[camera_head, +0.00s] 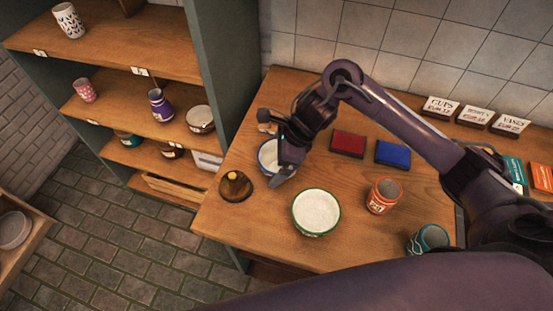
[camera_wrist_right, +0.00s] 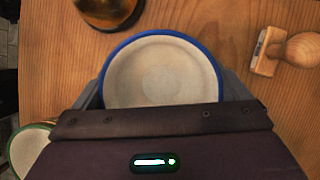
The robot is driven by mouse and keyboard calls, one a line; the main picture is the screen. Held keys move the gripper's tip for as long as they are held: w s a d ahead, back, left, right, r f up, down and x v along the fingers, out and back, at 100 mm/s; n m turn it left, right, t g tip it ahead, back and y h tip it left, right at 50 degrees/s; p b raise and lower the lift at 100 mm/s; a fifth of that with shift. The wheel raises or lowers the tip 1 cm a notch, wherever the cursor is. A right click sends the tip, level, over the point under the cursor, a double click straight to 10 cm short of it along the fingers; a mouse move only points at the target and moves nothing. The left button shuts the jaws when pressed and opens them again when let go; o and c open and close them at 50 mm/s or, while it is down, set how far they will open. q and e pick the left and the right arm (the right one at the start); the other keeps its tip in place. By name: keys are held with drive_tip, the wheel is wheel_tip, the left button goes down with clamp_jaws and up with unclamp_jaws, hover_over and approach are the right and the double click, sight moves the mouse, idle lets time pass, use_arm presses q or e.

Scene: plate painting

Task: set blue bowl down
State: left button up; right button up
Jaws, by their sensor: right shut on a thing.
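The blue bowl, white inside with a blue rim (camera_head: 267,156), is at the left part of the wooden table, partly hidden by my right gripper (camera_head: 285,170). In the right wrist view the bowl (camera_wrist_right: 160,72) sits between the two fingers, which are shut on it from either side. It looks level and empty, at or just above the tabletop; I cannot tell if it touches. My left gripper is not in view.
A green-rimmed bowl (camera_head: 316,212) stands close in front. A dark round wooden object (camera_head: 235,186) is at the left edge, and a wooden stamp (camera_wrist_right: 285,50) lies beside the bowl. Red (camera_head: 347,144) and blue (camera_head: 393,154) pads and an orange cup (camera_head: 384,195) are to the right.

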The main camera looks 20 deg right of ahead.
drive_tip(key=shift+f, duration=0.1)
drive_tip(key=shift+f, duration=0.1)
drive_tip(key=shift+f, duration=0.1)
drive_tip(key=o, duration=0.8)
drive_tip(key=shift+c, duration=0.2)
drive_tip(key=shift+r, duration=0.35)
drive_tip(key=p+v, duration=0.1)
drive_tip(key=v, duration=1)
drive_tip(key=shift+d+r, duration=0.2)
drive_tip(key=shift+r, duration=0.1)
